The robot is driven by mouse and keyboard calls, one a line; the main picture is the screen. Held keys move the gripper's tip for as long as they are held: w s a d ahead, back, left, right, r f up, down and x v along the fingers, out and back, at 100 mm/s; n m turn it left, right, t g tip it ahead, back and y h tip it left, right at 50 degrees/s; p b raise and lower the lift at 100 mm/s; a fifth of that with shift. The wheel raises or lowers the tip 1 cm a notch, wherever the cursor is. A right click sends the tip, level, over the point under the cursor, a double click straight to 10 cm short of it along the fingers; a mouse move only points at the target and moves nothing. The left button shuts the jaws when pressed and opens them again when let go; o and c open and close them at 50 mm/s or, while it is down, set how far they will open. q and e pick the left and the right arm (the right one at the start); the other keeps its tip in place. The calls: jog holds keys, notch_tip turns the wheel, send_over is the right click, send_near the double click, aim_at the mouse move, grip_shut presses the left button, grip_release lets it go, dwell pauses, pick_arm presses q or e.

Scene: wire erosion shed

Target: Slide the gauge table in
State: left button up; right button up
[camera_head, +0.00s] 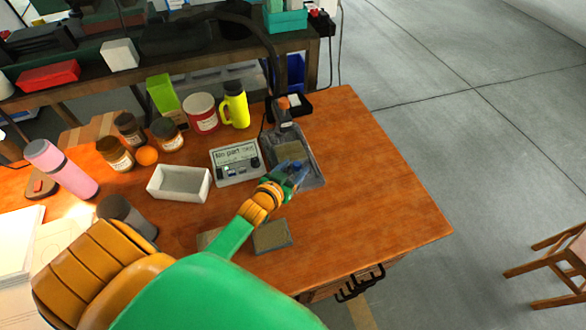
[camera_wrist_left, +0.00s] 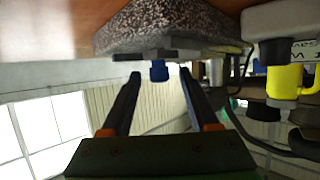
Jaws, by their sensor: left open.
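The gauge stands on a grey speckled base (camera_head: 312,172) near the right side of the wooden bench. Its gauge table (camera_head: 290,151), a flat piece with a tan-grey top, sits on the base below the gauge's upright post. In the left wrist view the speckled base (camera_wrist_left: 180,22) fills the top, with a blue knob (camera_wrist_left: 158,70) sticking out beside it. My left gripper (camera_head: 296,170) is at the base's near left edge. Its open fingers (camera_wrist_left: 160,76) have the knob between their tips; I cannot tell whether they touch it. My right gripper is not in view.
A readout box (camera_head: 237,162) and a white tray (camera_head: 179,183) stand left of the gauge. Jars, a yellow bottle (camera_head: 235,105) and a red-and-white tin (camera_head: 201,113) stand behind. A grey block (camera_head: 271,236) lies near the front edge. The bench's right end is clear.

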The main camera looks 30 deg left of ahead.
aim_at(288, 156)
pick_arm(q)
jog(key=shift+s+r, duration=0.1)
jog(key=shift+s, duration=0.05)
grip_shut()
dwell(1.1)
jog(key=w+a+b, duration=0.1)
jog(key=w+a, duration=0.1)
jog(key=a, duration=0.1)
jog(key=shift+w+b, duration=0.35)
jog(key=shift+w, duration=0.05)
jog(key=shift+w+a, duration=0.2)
jog(key=shift+a, duration=0.1)
jog(key=shift+r, duration=0.15)
